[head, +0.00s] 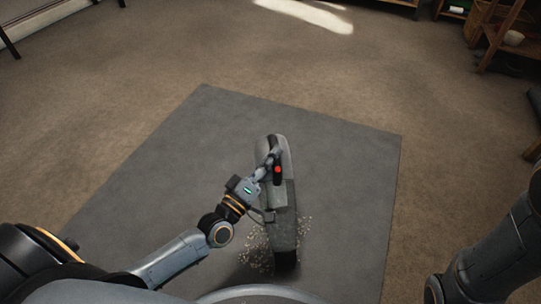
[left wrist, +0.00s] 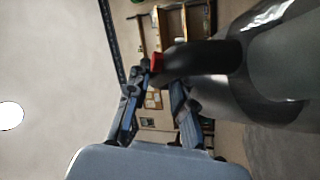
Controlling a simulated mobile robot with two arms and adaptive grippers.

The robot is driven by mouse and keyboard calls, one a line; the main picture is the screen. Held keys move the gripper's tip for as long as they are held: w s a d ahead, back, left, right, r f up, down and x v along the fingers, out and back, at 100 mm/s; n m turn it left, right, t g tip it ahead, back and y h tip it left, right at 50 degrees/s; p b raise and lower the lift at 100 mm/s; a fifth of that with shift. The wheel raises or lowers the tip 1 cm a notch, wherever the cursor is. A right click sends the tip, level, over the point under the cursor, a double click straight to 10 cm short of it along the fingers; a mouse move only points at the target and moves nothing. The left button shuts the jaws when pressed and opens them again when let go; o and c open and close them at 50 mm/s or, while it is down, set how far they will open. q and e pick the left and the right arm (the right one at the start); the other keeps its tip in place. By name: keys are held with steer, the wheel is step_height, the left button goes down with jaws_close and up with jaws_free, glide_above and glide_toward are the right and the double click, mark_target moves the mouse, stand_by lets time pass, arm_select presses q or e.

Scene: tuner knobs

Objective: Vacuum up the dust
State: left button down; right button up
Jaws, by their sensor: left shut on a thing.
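A grey handheld vacuum (head: 284,200) with a dark nozzle at its near end and a red button is held over the grey mat (head: 150,180). My left gripper (head: 268,172) is shut on its black handle. In the left wrist view the gripper's fingers (left wrist: 160,100) close around the black handle (left wrist: 205,57) of the vacuum (left wrist: 285,65). Pale dust crumbs (head: 256,246) lie on the mat on both sides of the nozzle; whether any lie beneath it is hidden. My right gripper is out of view; only part of its arm shows at the lower right.
Brown carpet surrounds the mat. The mat is otherwise bare, with free room left and right of the vacuum. A bright light patch lies on the carpet at the top.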

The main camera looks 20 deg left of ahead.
arm_select(q)
steer(key=shift+w+r, duration=0.15)
steer(key=shift+r, duration=0.1)
steer(key=shift+w+b, duration=0.45)
steer(key=shift+w, duration=2.15)
steer(key=shift+w+b, duration=0.9)
steer(key=shift+w, duration=1.95)
steer(key=w+b, duration=0.2)
steer(key=w, duration=0.3)
steer(key=shift+w+b, duration=0.2)
steer(key=shift+b, duration=0.2)
